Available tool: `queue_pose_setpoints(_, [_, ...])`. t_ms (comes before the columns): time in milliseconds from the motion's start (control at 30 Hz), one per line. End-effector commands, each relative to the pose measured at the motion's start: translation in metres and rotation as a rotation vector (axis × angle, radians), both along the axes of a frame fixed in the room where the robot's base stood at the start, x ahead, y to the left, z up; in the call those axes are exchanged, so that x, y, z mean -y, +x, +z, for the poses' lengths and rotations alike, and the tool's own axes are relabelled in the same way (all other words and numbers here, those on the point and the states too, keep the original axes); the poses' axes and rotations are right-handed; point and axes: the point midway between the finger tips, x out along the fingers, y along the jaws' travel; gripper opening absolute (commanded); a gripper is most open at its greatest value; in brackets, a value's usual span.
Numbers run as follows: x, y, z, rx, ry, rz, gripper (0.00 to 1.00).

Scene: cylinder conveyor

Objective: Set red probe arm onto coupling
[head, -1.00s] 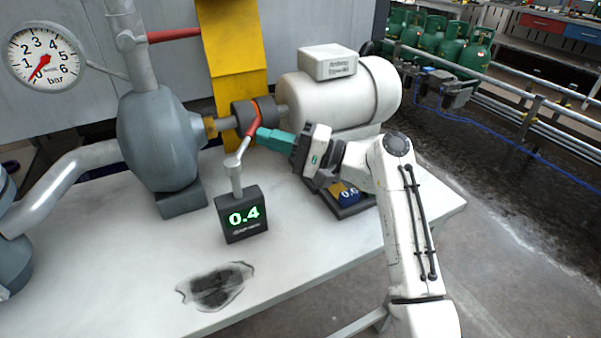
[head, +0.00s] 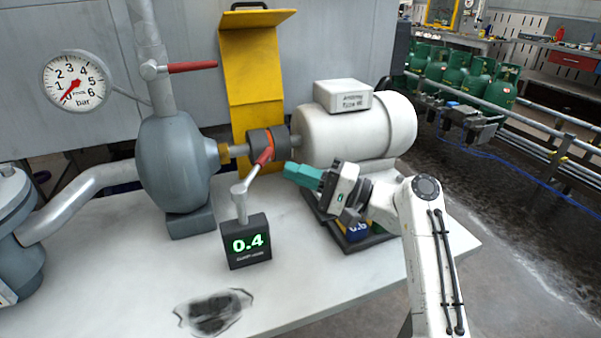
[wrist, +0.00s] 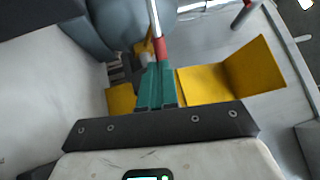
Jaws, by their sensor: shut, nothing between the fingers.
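The red probe arm (head: 264,155) is the red end of a bent grey rod rising from a small black meter (head: 246,242) that reads 0.4. In the head view, its red end overlaps the lower side of the dark coupling (head: 283,138), which has an orange-red band; I cannot tell whether they touch. My gripper (head: 288,171), with teal fingers, is shut and empty, just right of the red end and apart from it. In the wrist view, the fingers (wrist: 157,85) are together, with a red piece on a grey rod just beyond them.
The white motor (head: 350,135) stands behind my gripper. The raised yellow guard (head: 250,75) stands behind the coupling, and the grey pump (head: 175,165) is left. A dark tray (head: 350,240) lies below my gripper. The front of the white table (head: 150,275) is clear except for a dark stain.

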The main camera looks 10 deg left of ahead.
Motion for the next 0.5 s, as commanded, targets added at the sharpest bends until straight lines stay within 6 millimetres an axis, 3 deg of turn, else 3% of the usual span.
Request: queue_pose_setpoints(500, [0.081, 0.000, -0.016, -0.001, 0.000, -0.004, 0.00])
